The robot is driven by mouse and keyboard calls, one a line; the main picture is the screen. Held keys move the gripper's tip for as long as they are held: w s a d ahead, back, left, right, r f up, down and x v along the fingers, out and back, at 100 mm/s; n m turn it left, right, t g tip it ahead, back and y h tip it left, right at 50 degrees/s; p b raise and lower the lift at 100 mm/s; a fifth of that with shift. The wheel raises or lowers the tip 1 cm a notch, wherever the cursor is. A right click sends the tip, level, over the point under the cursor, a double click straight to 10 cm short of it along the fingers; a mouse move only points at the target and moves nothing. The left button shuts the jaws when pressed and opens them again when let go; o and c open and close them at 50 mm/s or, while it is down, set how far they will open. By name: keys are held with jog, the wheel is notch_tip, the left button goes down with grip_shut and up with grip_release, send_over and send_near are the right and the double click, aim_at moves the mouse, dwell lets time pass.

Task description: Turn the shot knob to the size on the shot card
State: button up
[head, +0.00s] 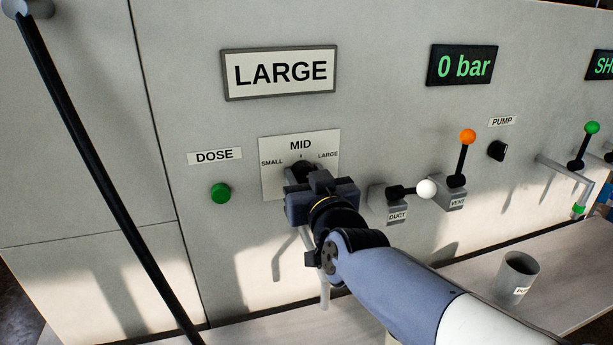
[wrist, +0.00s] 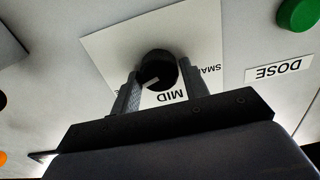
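The shot card (head: 280,72) on the wall reads LARGE. The shot knob (wrist: 158,66) is dark and round, on a pale plate (head: 270,186) marked SMALL, MID and LARGE. My gripper (head: 305,178) is at the knob in the head view and hides most of it. In the wrist view, which is upside down, the two fingers of my gripper (wrist: 160,76) flank the knob and appear to touch both sides. The knob's white mark (wrist: 151,81) slants to the lower left, towards the LARGE side. The LARGE label is mostly hidden there by a finger.
A green DOSE button (head: 221,193) is left of the plate. The white-tipped DUCT lever (head: 425,189) and orange-tipped VENT lever (head: 467,137) stand close on the right. A grey cup (head: 518,277) is on the ledge. A black bar (head: 95,165) crosses at left.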

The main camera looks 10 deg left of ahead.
jog(key=c, duration=0.6)
jog(key=shift+f+m+b, duration=0.15)
jog(key=shift+m+b, duration=0.15)
jog(key=shift+b, duration=0.3)
jog(key=shift+m, duration=0.3)
jog(key=o, duration=1)
jog(key=v, duration=1)
jog(key=shift+s+d, duration=0.25)
jog(key=shift+s, duration=0.05)
